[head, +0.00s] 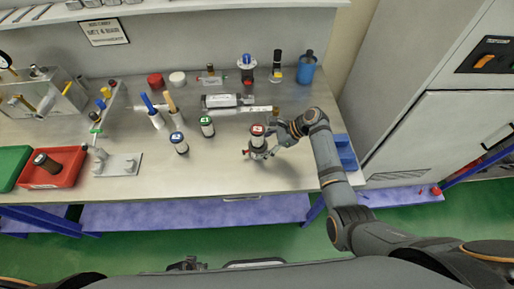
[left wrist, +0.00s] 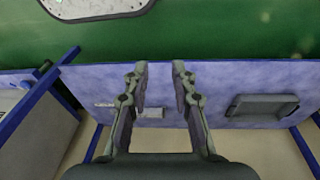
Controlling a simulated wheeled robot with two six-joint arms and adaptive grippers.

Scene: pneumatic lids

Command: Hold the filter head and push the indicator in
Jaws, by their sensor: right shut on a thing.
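A small upright cylinder with a dark upper part and a red label on its top (head: 257,130) stands near the front middle of the bench; I take it for the filter head. My right gripper (head: 261,150) is shut on its lower part from the right. I cannot make out the indicator at this size. My left gripper (left wrist: 158,75) is open and empty in the left wrist view, its fingers parallel, over the blue lower shelf (left wrist: 75,85) and away from the cylinder.
Similar cylinders with a green label (head: 207,126) and a blue label (head: 180,143) stand to the left. A grey plate with knobs (head: 128,168) and a red tray (head: 73,176) lie further left. A blue bin (head: 341,150) is at the right edge.

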